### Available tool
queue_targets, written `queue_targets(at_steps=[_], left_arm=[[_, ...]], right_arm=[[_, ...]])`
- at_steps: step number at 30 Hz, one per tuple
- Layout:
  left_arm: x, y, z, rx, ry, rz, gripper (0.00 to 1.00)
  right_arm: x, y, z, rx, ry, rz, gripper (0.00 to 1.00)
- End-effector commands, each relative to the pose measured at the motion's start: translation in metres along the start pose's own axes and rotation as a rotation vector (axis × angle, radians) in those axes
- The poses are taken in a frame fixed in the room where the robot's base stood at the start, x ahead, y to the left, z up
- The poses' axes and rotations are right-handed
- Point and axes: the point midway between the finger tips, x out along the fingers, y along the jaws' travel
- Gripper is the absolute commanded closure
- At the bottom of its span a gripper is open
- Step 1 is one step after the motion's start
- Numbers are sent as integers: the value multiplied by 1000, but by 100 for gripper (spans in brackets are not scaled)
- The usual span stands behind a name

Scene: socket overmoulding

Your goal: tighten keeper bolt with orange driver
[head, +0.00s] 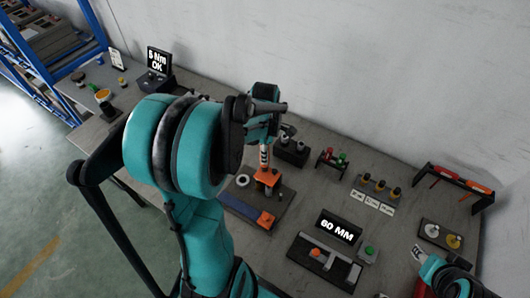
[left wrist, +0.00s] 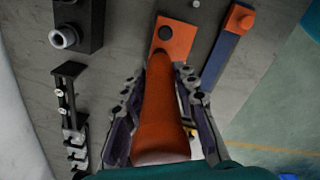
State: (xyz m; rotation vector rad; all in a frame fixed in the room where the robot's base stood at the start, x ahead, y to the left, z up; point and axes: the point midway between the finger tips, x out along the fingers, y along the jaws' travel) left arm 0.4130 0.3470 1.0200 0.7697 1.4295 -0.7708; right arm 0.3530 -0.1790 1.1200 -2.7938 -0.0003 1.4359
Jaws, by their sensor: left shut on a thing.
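My left gripper (head: 264,148) is shut on the orange driver (head: 264,156). In the left wrist view the driver (left wrist: 160,110) lies between the two fingers, its far end pointing at an orange block (left wrist: 176,30). The block also shows in the head view (head: 266,178), directly below the driver. I cannot tell whether the tip touches it. A dark round spot (left wrist: 165,33) shows on the block just beyond the driver; the keeper bolt itself cannot be made out.
A blue bar with an orange end piece (head: 266,218) lies beside the block. A dark box with a pale ring (head: 291,150) stands behind. A 60 MM display (head: 339,227), a gauge tray (head: 322,262) and a rack with red-handled tools (head: 452,180) stand to the right.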

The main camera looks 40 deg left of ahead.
Motion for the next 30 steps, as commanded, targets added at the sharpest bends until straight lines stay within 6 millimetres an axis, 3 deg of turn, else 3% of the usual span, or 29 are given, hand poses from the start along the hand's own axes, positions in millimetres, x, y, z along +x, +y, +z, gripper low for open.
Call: queue_targets(at_steps=[30], left_arm=[[-48, 0, 0, 0, 0, 0, 100]], right_arm=[[-30, 0, -22, 0, 0, 0, 60]])
